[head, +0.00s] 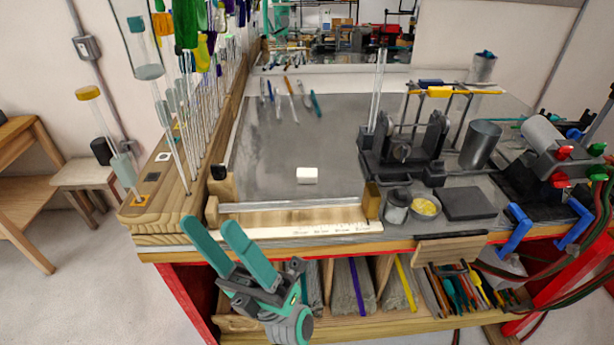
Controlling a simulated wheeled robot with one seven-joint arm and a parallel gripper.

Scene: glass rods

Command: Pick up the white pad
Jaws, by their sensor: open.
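The white pad (307,175) is a small white block lying on the grey bench surface, behind the ruler strip. My gripper (211,226) is at the lower left of the head view, in front of the bench's front edge. Its two teal fingers are apart and point up and to the left, with nothing between them. It is well to the left of and nearer than the pad, and does not touch it.
A wooden rack of upright glass rods (185,150) stands at the left. A wooden ruler strip (300,228) runs along the front edge. A black clamp fixture (400,150), a metal cup (481,145) and tins are at the right. The grey surface (270,145) around the pad is clear.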

